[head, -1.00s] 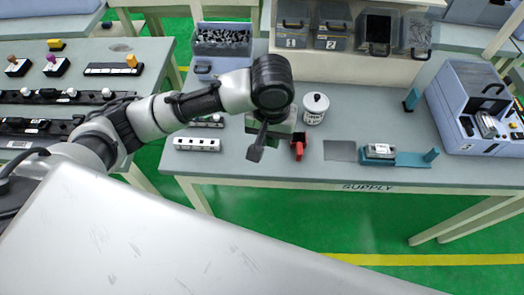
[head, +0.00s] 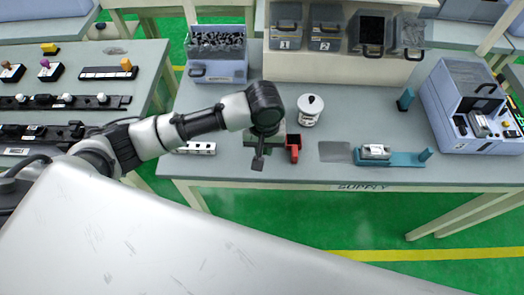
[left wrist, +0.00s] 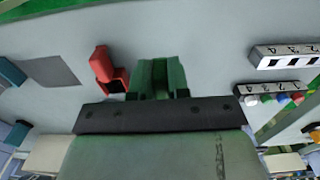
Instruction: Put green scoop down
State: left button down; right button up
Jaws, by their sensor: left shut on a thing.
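My left gripper (head: 259,160) is over the front part of the supply table, just left of the red scoop (head: 293,148). In the left wrist view the gripper (left wrist: 158,96) is shut on the green scoop (left wrist: 160,74), which shows between its fingers. The red scoop (left wrist: 107,70) stands beside it there, apart from it. In the head view my wrist hides most of the green scoop. I cannot tell whether the scoop touches the tabletop. My right gripper is not in view.
A white lidded jar (head: 310,109) stands behind the red scoop. A white strip with holes (head: 197,148) lies left of my gripper. A teal holder (head: 405,159) and a grey patch (head: 335,152) lie to the right. Bins (head: 216,55) stand behind.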

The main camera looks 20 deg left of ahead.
pick_arm(q)
jog(key=shift+a+f, duration=0.2)
jog(key=shift+f+p, duration=0.3)
jog(key=shift+f, duration=1.65)
jog(key=shift+f, duration=0.15)
jog(key=c, duration=1.1)
grip_release()
notch_tip(320, 180, up, 12)
jog(key=shift+r+b, duration=0.15)
jog(key=shift+b, duration=0.45)
